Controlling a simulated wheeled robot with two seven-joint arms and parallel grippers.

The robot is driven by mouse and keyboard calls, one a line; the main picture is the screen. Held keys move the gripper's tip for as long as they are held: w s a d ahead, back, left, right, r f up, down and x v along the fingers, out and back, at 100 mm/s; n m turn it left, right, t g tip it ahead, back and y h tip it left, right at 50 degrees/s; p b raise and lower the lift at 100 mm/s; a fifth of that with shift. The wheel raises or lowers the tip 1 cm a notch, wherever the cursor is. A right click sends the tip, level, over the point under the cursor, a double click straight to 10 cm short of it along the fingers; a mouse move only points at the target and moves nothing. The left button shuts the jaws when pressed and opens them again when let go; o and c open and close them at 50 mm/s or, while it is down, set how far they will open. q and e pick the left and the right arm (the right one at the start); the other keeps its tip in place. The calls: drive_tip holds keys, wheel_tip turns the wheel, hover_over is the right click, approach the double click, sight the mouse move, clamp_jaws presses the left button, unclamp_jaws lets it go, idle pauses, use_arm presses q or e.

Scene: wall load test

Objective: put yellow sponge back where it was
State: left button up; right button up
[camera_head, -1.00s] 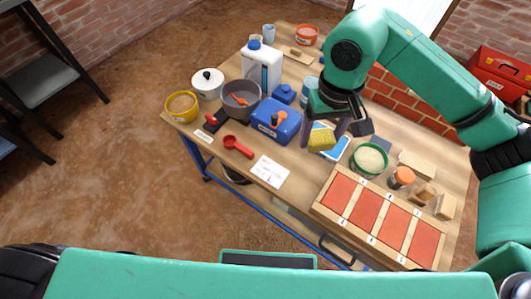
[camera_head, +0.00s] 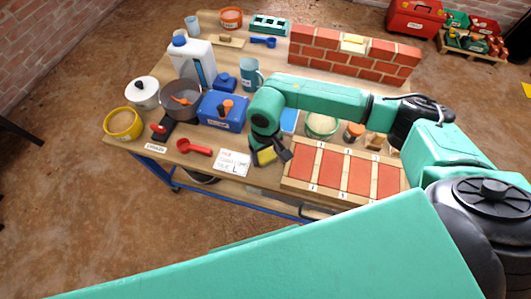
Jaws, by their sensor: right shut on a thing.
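The yellow sponge (camera_head: 266,156) is between the dark fingers of my right gripper (camera_head: 270,158), at the front of the workbench (camera_head: 232,130). The gripper is shut on it, and the fingers hide part of it. It is just left of the wooden tray with red panels and right of the white card. I cannot tell whether the sponge touches the bench top. A blue-edged item (camera_head: 289,120) lies just behind my right arm, partly hidden. My left gripper is not in view.
The tray with red panels (camera_head: 331,169), white card (camera_head: 233,162), red scoop (camera_head: 194,147) and blue box (camera_head: 222,111) surround the gripper. A green-rimmed bowl (camera_head: 321,126) and orange-lidded jar (camera_head: 353,132) stand behind the tray. A low brick wall (camera_head: 345,56) stands at the back.

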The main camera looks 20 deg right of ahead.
sight(265, 155)
drive_tip(key=shift+f, duration=0.1)
drive_tip(key=o, duration=1.2)
drive_tip(key=shift+o, duration=0.2)
drive_tip(key=shift+r, duration=0.4)
wheel_tip(265, 155, up, 12)
drive_tip(key=shift+f, duration=0.15)
drive_tip(key=shift+f, duration=0.1)
